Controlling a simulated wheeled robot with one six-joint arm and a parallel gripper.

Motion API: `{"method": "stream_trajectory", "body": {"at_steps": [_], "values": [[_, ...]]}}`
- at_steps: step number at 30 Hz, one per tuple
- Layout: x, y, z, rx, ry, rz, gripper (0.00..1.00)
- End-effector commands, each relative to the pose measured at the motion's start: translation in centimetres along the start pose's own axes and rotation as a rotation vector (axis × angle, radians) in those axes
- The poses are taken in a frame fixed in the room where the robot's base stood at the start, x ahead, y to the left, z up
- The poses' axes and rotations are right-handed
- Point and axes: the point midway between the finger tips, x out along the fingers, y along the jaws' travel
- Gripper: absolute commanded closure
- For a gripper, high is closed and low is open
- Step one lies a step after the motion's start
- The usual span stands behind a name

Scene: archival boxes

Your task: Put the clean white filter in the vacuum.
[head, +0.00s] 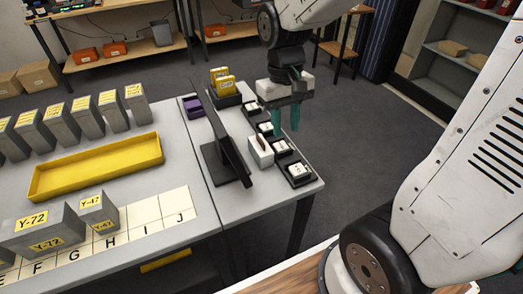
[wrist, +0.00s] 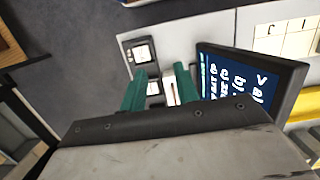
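My gripper (head: 285,128) hangs over the right part of the table, its two teal fingers apart with nothing held between them. It also shows open in the wrist view (wrist: 160,74). Below and beside it, several small black trays hold white pieces, such as the front tray (head: 296,172), which has a white piece marked with dark print. A white block with a brown slot (head: 260,152) stands beside the trays; in the wrist view it lies partly behind the right finger. I cannot tell which white piece is the filter, and no vacuum is recognisable.
A black monitor (head: 228,135) stands left of the trays. Yellow cards (head: 222,80) in a black holder and a purple box (head: 193,106) are behind it. A yellow tray (head: 95,168) and grey labelled boxes (head: 55,225) fill the left table. Open floor lies right of the table.

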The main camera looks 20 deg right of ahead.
Motion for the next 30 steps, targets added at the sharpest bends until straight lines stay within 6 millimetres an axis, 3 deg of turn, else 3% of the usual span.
{"method": "stream_trajectory", "body": {"at_steps": [1,6,9,12,30], "values": [[1.2,-0.1,-1.9,0.000,-0.011,0.000,0.69],[3.9,-0.4,-7.3,0.002,0.015,0.000,0.69],[4.6,-0.5,-10.0,0.006,0.056,-0.001,0.69],[3.8,-0.5,-12.3,0.012,0.136,-0.004,0.69],[10.8,-0.6,-13.8,0.014,0.149,-0.004,0.69]]}}
